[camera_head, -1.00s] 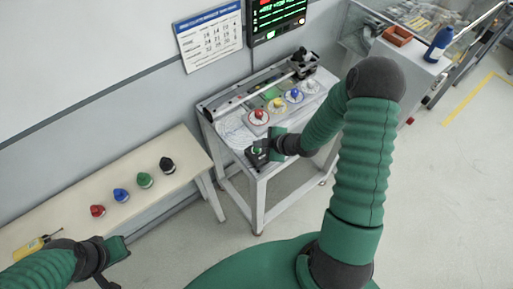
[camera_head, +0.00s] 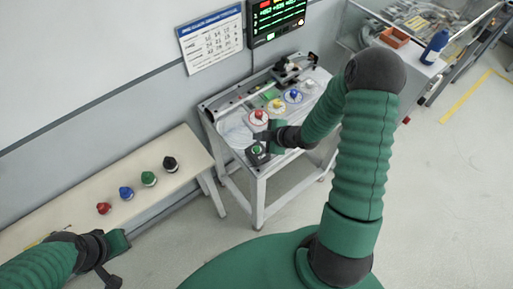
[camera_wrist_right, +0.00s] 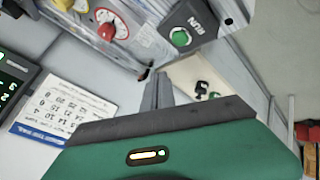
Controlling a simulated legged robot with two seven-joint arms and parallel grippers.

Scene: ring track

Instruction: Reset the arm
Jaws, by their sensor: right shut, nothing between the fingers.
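My right gripper (camera_head: 268,136) hangs over the near left part of the grey table (camera_head: 258,178). It is shut and empty, just above and beside a black box with a green button (camera_head: 257,152). In the right wrist view its closed fingers (camera_wrist_right: 158,90) point toward the table edge, and the button box, marked RUN (camera_wrist_right: 188,32), lies beyond them, apart from the tips. My left gripper (camera_head: 115,258) is at the lower left, near the beige bench; its fingers are not clear enough to judge.
The table bears red (camera_head: 259,116), yellow (camera_head: 276,105) and blue (camera_head: 294,95) knobs and a dark device (camera_head: 287,70) at the back. Several coloured knobs stand on the beige bench (camera_head: 190,150). A screen (camera_head: 278,18) and calendar (camera_head: 211,38) hang behind.

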